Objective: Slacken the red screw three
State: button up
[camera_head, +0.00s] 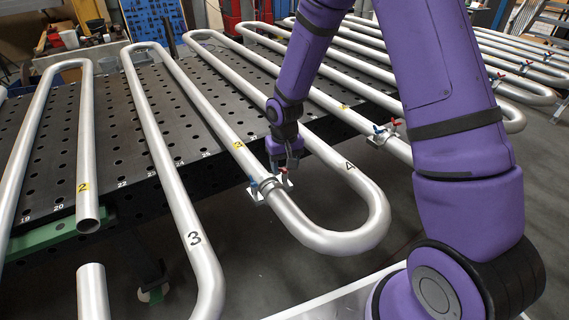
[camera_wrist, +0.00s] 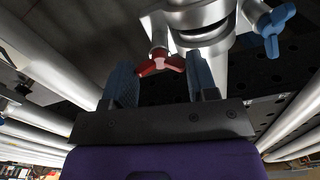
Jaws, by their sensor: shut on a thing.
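The red screw three (camera_wrist: 160,66) is a red wing-shaped handle under a silver pipe clamp (camera_wrist: 190,18). It sits between the two blue-grey fingers of my gripper (camera_wrist: 159,74), which is shut on it. In the head view my gripper (camera_head: 284,164) points down at the clamp on the coil bend past the yellow label 3 (camera_head: 238,145). The red screw (camera_head: 285,172) partly shows there, just below the fingertips. A blue screw (camera_head: 253,184) is on the left side of the same clamp, and it shows at the upper right in the wrist view (camera_wrist: 274,28).
Silver serpentine tubes (camera_head: 335,242) run across a black perforated table (camera_head: 120,130). Another clamp with red and blue screws (camera_head: 385,132) stands to the right, with more farther back. Tools and bins (camera_head: 80,38) are at the back left. Open floor lies below the coil bend.

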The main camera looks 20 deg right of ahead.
jog(key=n, duration=0.4)
jog(key=shift+f+n, duration=0.1)
jog(key=shift+n, duration=0.2)
jog(key=n, duration=0.4)
jog(key=shift+s+n, duration=0.1)
jog(key=shift+n, duration=0.2)
jog(key=n, duration=0.4)
jog(key=shift+n, duration=2.5)
jog(key=shift+s+f, duration=0.1)
jog(key=o, duration=0.9)
jog(key=shift+o, duration=0.2)
jog(key=shift+w+r, duration=0.2)
notch_tip(320, 180, up, 11)
jog(key=shift+f, duration=0.2)
